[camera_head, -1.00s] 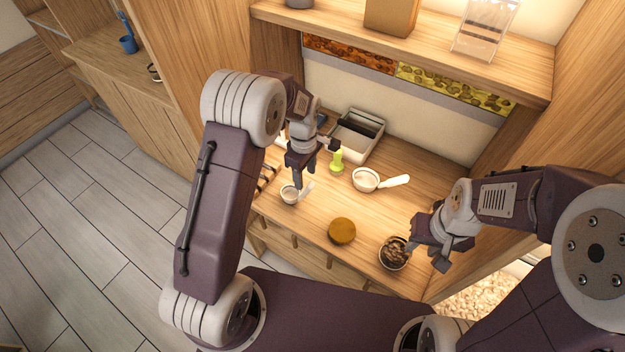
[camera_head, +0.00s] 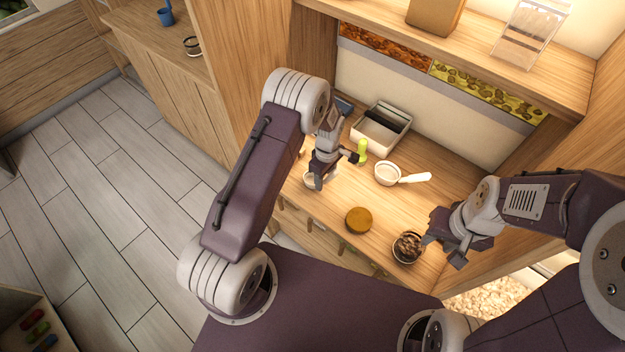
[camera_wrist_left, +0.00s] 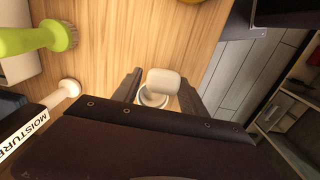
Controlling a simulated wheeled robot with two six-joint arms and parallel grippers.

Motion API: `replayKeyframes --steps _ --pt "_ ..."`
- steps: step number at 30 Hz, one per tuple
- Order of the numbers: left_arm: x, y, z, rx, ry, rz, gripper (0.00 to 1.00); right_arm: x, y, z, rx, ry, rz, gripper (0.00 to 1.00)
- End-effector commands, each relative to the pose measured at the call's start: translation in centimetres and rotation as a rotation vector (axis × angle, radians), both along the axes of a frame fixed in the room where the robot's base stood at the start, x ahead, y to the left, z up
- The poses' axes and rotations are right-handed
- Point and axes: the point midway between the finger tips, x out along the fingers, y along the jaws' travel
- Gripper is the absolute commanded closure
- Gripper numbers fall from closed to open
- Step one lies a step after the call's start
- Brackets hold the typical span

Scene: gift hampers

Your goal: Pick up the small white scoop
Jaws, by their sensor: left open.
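The small white scoop (camera_head: 308,179) lies on the wooden counter, partly hidden behind my left gripper in the head view. In the left wrist view the scoop (camera_wrist_left: 163,82) shows its pale handle end between the two dark fingers, with its round bowl partly covered below. My left gripper (camera_head: 318,183) is open, pointing down, with its fingers on either side of the scoop. Whether they touch it I cannot tell. My right gripper (camera_head: 443,254) looks open and empty, beside a bowl of brown pieces (camera_head: 408,247).
A larger white scoop (camera_head: 387,173) lies to the right. A white bin (camera_head: 381,129) is behind, and a round brown lid-like thing (camera_head: 358,220) sits in front.

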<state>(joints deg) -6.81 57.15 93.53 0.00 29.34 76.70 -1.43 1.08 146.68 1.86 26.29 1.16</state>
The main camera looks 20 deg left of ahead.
Motion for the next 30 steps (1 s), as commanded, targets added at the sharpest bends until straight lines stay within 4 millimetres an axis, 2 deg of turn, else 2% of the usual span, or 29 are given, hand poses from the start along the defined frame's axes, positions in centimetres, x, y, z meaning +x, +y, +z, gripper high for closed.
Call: replayKeyframes --steps 4,9,10,22,26,29,30 --pt "0.0 0.0 0.0 0.0 -0.001 0.0 0.5 0.0 0.0 -0.1 0.0 0.0 0.0 0.64" --pt "0.0 0.0 0.0 0.0 -0.001 0.0 0.97 0.0 0.0 -0.1 0.0 0.0 0.0 0.64" --pt "0.0 0.0 0.0 0.0 -0.001 0.0 1.0 0.0 0.0 -0.1 0.0 0.0 0.0 0.64" --pt "0.1 0.0 0.5 0.0 -0.002 0.0 1.0 0.0 0.0 -0.2 0.0 0.0 0.0 0.64" --pt "0.1 0.0 2.0 0.0 -0.004 0.0 1.0 0.0 0.0 -0.7 0.0 0.0 0.0 0.64" --pt "0.2 0.0 3.9 -0.001 -0.007 0.0 1.0 0.0 0.0 -1.2 0.0 0.0 0.0 0.64" --pt "0.2 -0.8 4.4 -0.001 -0.005 -0.005 1.0 0.0 0.0 -1.4 0.0 0.0 0.0 0.64"
